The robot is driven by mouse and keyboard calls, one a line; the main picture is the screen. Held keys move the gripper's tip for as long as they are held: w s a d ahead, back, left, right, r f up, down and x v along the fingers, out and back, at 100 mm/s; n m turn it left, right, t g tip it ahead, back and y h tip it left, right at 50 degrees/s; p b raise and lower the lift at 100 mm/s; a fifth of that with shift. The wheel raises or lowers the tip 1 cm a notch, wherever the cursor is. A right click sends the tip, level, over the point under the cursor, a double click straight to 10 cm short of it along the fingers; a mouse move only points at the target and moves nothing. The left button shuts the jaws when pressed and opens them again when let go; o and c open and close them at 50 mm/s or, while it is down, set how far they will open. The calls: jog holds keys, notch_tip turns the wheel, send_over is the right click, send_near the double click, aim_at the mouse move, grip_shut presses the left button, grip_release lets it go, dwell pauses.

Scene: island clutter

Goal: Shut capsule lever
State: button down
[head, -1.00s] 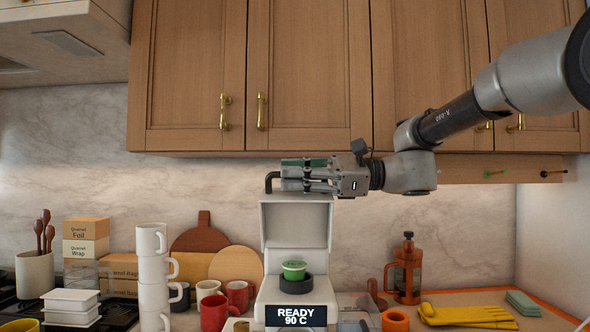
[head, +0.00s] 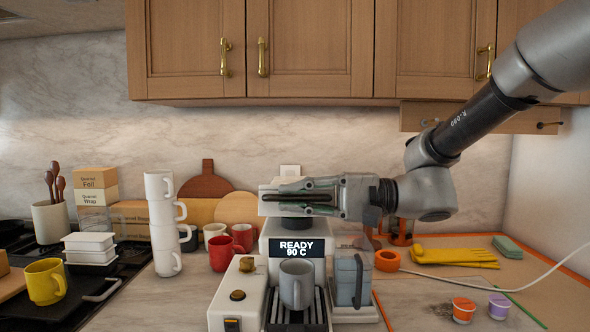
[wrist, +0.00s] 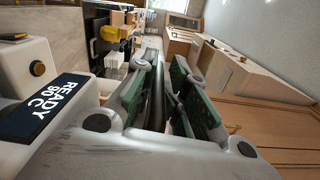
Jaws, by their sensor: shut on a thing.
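The white coffee machine (head: 281,229) stands at the centre of the head view, its display (head: 297,248) reading READY 90 C. A grey mug (head: 297,283) stands under its front. My gripper (head: 270,198) lies level across the machine above the display, pointing left. It is shut on the capsule lever, which the fingers mostly hide in the head view. In the wrist view the green finger pads (wrist: 188,92) and the display (wrist: 42,108) show. A dark ring (head: 296,223) shows just below my gripper. The green capsule is hidden.
A stack of white mugs (head: 163,225) and red mugs (head: 222,253) stand left of the machine. A clear water tank (head: 352,275) is at its right. Capsules (head: 463,310), an orange ring (head: 387,260) and yellow gloves (head: 455,257) lie further right. Wooden cabinets (head: 310,50) hang above.

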notch_tip(320, 180, down, 5)
jog(key=shift+s+f+n, duration=0.1)
jog(key=shift+s+n, duration=0.05)
jog(key=shift+n, duration=0.85)
jog(key=c, duration=1.5)
grip_release()
jog(key=d, duration=1.2)
jog(key=shift+s, duration=0.15)
